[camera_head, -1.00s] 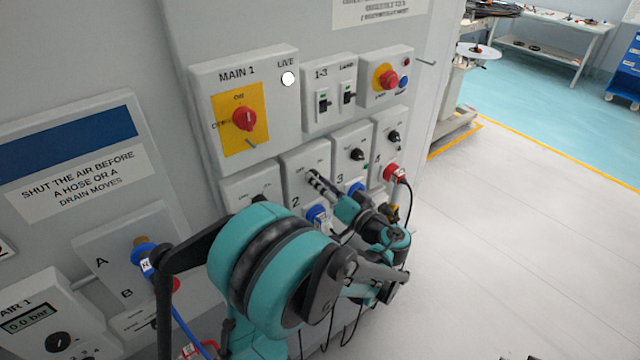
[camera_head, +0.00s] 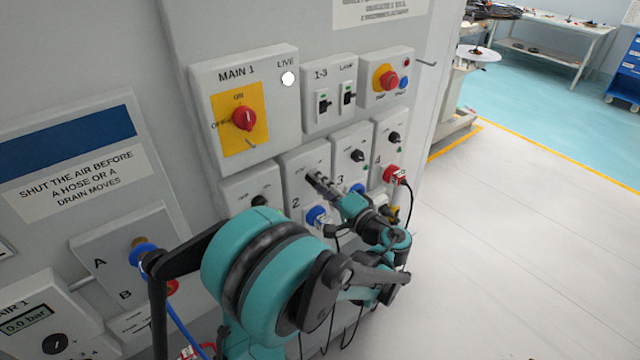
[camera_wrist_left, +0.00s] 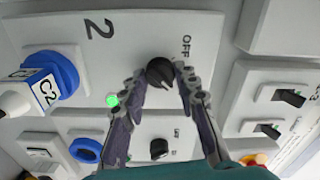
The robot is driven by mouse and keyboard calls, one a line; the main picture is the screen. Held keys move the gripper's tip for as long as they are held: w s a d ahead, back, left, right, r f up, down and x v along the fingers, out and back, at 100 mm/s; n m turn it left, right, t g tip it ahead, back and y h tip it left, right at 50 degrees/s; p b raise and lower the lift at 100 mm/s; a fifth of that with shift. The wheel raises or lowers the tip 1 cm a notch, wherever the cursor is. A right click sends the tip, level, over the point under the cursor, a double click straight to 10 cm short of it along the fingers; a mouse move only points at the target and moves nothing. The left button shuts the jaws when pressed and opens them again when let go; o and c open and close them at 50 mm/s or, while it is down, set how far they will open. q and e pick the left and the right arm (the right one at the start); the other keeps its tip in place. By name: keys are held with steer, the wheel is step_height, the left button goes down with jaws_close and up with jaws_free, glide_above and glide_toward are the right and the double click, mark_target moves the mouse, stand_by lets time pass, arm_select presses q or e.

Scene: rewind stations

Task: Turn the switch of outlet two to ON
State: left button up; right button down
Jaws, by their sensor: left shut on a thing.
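The outlet two panel (camera_head: 294,164) is light grey, with a "2" and a blue plug (camera_head: 317,216) below its switch. In the left wrist view its black round switch (camera_wrist_left: 160,72) sits between the fingertips of my left gripper (camera_wrist_left: 161,76), which is shut on it. The "OFF" label is beside the switch; I cannot clearly tell the switch's pointer direction. A bright green lamp (camera_wrist_left: 112,100) glows on this panel. In the head view my left gripper (camera_head: 316,182) covers the switch. My right gripper is not in view.
The main switch box (camera_head: 197,92) is above, with a breaker box (camera_head: 330,68) and a stop button box (camera_head: 364,88) to its right. Outlets three (camera_head: 343,138) and four (camera_head: 382,124) are close on the right, with plugs and cables below. Open floor lies to the right.

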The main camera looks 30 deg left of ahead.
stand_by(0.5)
arm_select(q)
steer(key=o, duration=1.2)
steer(key=shift+c, duration=0.2)
steer(key=v, duration=1.2)
